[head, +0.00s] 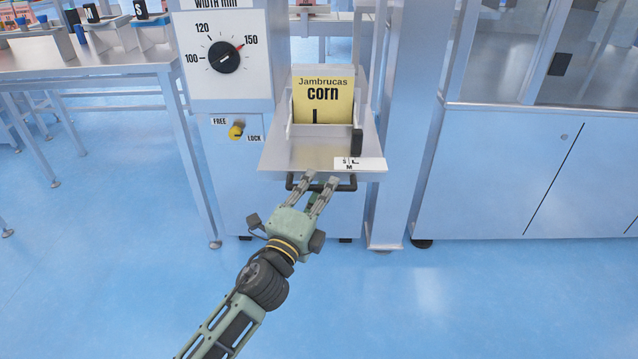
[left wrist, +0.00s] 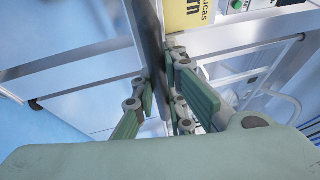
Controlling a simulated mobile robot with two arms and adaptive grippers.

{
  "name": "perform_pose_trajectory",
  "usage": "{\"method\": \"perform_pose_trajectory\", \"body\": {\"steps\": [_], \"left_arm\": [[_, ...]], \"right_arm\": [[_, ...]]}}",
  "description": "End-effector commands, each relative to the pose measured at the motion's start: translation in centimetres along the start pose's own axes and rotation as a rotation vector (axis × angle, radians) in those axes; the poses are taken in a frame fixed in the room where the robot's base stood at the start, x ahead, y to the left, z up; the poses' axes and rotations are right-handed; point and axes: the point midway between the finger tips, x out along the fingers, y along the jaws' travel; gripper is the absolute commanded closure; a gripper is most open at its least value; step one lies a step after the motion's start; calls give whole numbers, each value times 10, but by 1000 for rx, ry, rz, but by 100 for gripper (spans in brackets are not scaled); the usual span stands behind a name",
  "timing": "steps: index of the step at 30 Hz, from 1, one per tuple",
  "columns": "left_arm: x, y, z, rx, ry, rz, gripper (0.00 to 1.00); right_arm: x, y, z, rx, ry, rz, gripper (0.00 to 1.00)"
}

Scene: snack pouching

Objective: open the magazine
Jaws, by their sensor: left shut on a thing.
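The magazine is a metal tray (head: 290,153) on the front of the machine. It bears a yellow "Jambrucas corn" pouch stack (head: 323,99), upright between low metal walls. A black bar handle (head: 345,186) runs along under its front edge. My left gripper (head: 322,180) is at this handle, its fingers reaching up to it from below. In the left wrist view the fingers (left wrist: 166,95) are closed around a dark bar (left wrist: 148,35), and part of the yellow pouch shows at the top. My right gripper is in neither view.
A width dial (head: 224,57) points near 150 on the panel at left. Below it a yellow knob (head: 236,132) sits between FREE and LOCK marks. A black block (head: 357,141) stands at the tray's right, by an S, M, L label (head: 360,164). Blue floor in front is clear.

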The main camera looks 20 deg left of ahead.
Motion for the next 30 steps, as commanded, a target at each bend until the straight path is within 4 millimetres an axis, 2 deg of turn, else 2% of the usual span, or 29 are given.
{"method": "perform_pose_trajectory", "body": {"steps": [10,11,17,26,30], "left_arm": [[-1,2,1,7,-2,5,100],[-1,3,1,7,-2,5,87],[-1,2,0,4,-1,3,70],[-1,1,0,1,-1,1,69],[-10,1,0,0,0,2,69]], "right_arm": [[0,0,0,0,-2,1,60],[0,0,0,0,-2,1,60],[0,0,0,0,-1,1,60],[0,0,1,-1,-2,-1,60],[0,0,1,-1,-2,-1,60]]}}
